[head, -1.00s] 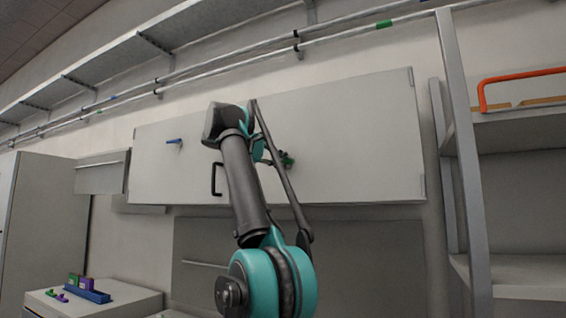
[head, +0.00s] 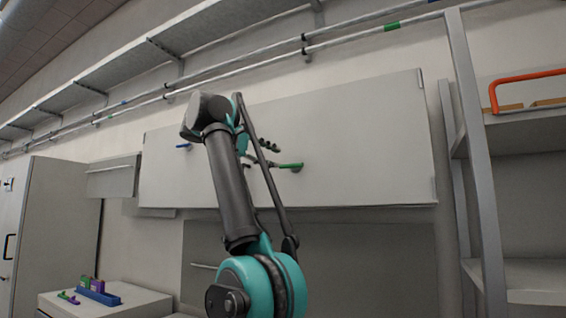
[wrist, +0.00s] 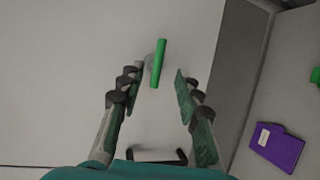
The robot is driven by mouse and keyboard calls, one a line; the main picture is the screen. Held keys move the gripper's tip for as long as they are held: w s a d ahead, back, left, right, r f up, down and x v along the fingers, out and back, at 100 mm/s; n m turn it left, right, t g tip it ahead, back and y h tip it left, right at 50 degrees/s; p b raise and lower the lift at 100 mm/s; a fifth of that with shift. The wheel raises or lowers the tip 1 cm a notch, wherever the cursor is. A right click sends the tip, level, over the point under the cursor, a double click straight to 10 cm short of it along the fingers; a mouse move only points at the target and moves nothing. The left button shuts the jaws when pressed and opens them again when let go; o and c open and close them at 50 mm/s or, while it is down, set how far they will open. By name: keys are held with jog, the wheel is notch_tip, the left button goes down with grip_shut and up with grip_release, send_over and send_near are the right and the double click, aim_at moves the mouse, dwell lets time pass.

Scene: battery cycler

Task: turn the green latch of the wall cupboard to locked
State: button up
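The green latch (head: 290,166) is on the white front of the wall cupboard (head: 350,140). In the head view its bar lies nearly level. In the wrist view the latch (wrist: 158,63) is a bright green bar, slightly tilted, on a small grey mount. My gripper (head: 261,153) is just left of the latch in the head view. In the wrist view my gripper (wrist: 158,82) is open, with the latch between and slightly beyond its two fingertips. I see no clear contact. My arm hides part of the cupboard front.
A blue latch (head: 184,146) is farther left on the cupboard. A black handle (wrist: 157,156) shows low in the wrist view. A purple item (wrist: 277,145) lies right there. A shelf rack (head: 530,130) stands at the right; a low cabinet (head: 130,300) is lower left.

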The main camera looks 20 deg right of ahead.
jog(key=shift+v, duration=1.55)
